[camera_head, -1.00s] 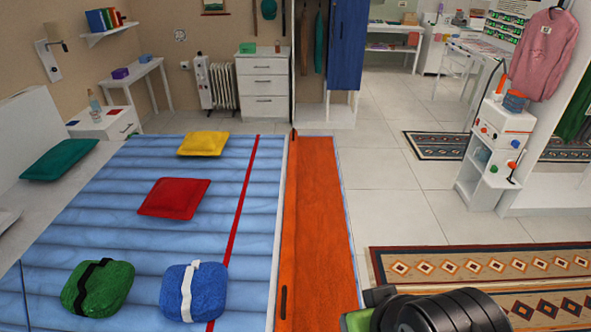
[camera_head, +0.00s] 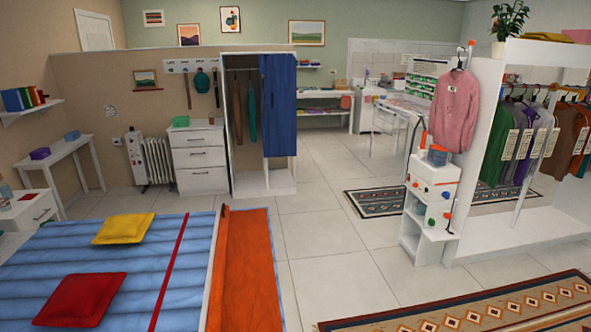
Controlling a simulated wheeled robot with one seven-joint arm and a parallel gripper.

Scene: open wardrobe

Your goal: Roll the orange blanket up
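The orange blanket (camera_head: 252,272) lies as a long flat strip along the right side of the blue quilted bed surface (camera_head: 140,262). A raised white edge (camera_head: 213,270) runs between the blue surface and the broad orange part. The near end of the blanket is cut off by the bottom of the picture. My gripper is not in view, so its state does not show.
Yellow (camera_head: 124,228) and red (camera_head: 80,299) cushions lie on the bed. A patterned rug (camera_head: 470,312) is at the lower right. A white shelf unit (camera_head: 432,210) and clothes rack (camera_head: 520,246) stand right. The tiled floor (camera_head: 325,250) between is clear.

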